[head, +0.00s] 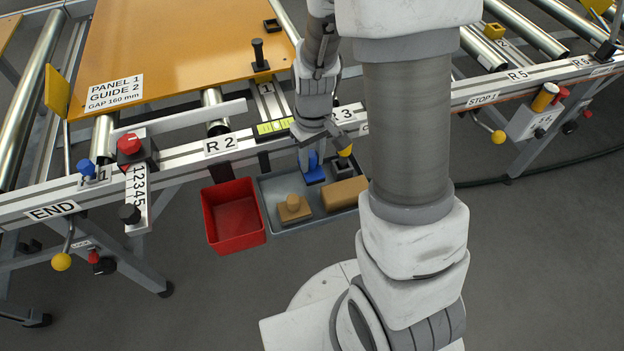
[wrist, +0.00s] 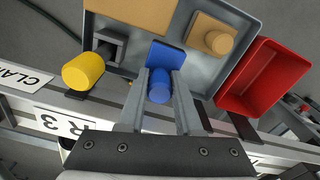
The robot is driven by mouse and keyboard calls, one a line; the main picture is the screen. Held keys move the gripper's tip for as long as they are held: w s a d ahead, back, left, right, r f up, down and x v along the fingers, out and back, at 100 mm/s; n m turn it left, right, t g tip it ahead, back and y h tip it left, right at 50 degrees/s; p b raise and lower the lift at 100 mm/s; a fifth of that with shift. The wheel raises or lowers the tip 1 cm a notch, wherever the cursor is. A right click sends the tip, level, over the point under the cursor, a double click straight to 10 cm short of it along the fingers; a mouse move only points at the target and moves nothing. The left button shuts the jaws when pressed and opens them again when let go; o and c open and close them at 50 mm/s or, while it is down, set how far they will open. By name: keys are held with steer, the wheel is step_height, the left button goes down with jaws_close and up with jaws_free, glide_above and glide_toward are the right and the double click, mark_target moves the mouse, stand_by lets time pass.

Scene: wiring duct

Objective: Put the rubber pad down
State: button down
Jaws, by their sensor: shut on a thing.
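The blue pad (head: 315,176), which I take for the rubber pad, has a flat square base and an upright round knob. It is at the back of the grey tray (head: 279,228). My gripper (head: 312,157) points down and is shut on the knob. In the wrist view the blue pad (wrist: 167,54) lies just beyond my fingertips (wrist: 160,90), with the blue knob between them. The base is inside the tray's outline; I cannot tell whether it touches the tray floor.
The tray also holds a tan block with a knob (head: 294,209) and a plain tan block (head: 344,194). A red bin (head: 234,216) stands left of the tray. A yellow-ended knob (wrist: 83,71) is close to my gripper. The conveyor rail (head: 190,157) runs behind.

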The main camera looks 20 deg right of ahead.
mark_target(312, 173)
steer(key=shift+f+b, duration=0.85)
steer(key=shift+f, duration=1.75)
steer(key=shift+f, duration=0.1)
steer(key=shift+f, duration=0.2)
steer(key=c, duration=0.6)
jaws_free()
steer(key=shift+r, duration=0.1)
steer(key=r+p, duration=0.4)
steer(key=r, duration=0.9)
steer(key=shift+s+p, duration=0.2)
steer(key=shift+p, duration=0.2)
steer(key=s+r+m+t, duration=0.1)
steer(key=s+r+t, duration=0.1)
steer(key=s+r, duration=0.4)
steer(key=s+a+r+m+t, duration=0.1)
steer(key=s+r+m+t, duration=0.1)
steer(key=s+r, duration=0.5)
step_height(312, 173, up, 6)
steer(key=shift+a+r+t, duration=0.2)
steer(key=shift+a+t, duration=0.1)
steer(key=shift+t, duration=0.3)
